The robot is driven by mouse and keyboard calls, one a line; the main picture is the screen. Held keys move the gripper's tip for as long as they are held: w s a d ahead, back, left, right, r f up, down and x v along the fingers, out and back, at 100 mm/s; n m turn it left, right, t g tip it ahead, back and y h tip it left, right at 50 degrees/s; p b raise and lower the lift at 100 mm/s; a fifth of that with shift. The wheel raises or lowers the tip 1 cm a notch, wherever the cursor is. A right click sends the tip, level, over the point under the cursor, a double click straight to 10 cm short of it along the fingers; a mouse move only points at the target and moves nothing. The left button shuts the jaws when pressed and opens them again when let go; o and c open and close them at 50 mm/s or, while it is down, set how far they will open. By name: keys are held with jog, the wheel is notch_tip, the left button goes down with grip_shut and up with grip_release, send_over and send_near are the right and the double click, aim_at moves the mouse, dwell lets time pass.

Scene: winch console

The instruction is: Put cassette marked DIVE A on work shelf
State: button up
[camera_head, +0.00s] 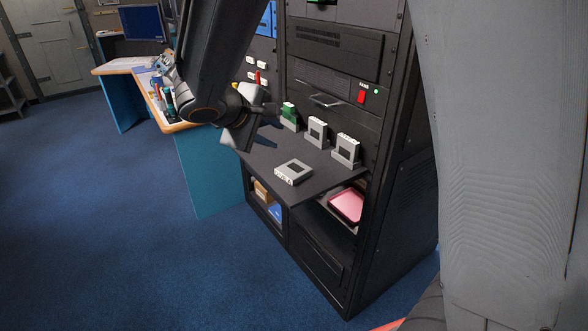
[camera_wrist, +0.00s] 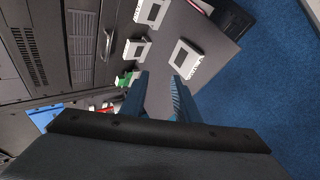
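A white cassette with a dark square window (camera_head: 293,172) lies flat on the dark pull-out work shelf (camera_head: 263,160). The lettering on its near edge is too small to read surely. It also shows in the wrist view (camera_wrist: 187,58), beyond my right finger. My gripper (camera_wrist: 158,80) is open, with nothing between its blue fingers. In the head view my gripper (camera_head: 270,128) hangs over the left part of the shelf, left of the flat cassette and apart from it. My arm hides part of the rack behind it.
Two white cassettes (camera_head: 316,131) (camera_head: 346,150) and a green one (camera_head: 289,114) stand upright in holders along the shelf's back. The black rack (camera_head: 330,45) rises behind. A pink item (camera_head: 346,206) lies below the shelf. A cluttered desk (camera_head: 200,160) stands left.

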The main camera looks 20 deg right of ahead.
jog(key=s+d+f+m+g+y+b, duration=0.1)
jog(key=s+d+f+m+g+y, duration=0.1)
jog(key=s+f, duration=0.4)
jog(key=s+d+f+m+g+y+b, duration=0.1)
jog(key=s+d+f+m+g+y, duration=0.2)
jog(key=s, duration=0.9)
notch_tip(320, 180, down, 4)
jog(key=m+y, duration=0.2)
jog(key=m, duration=0.2)
jog(key=shift+s+d+g+b, duration=0.3)
jog(key=shift+d+b, duration=0.05)
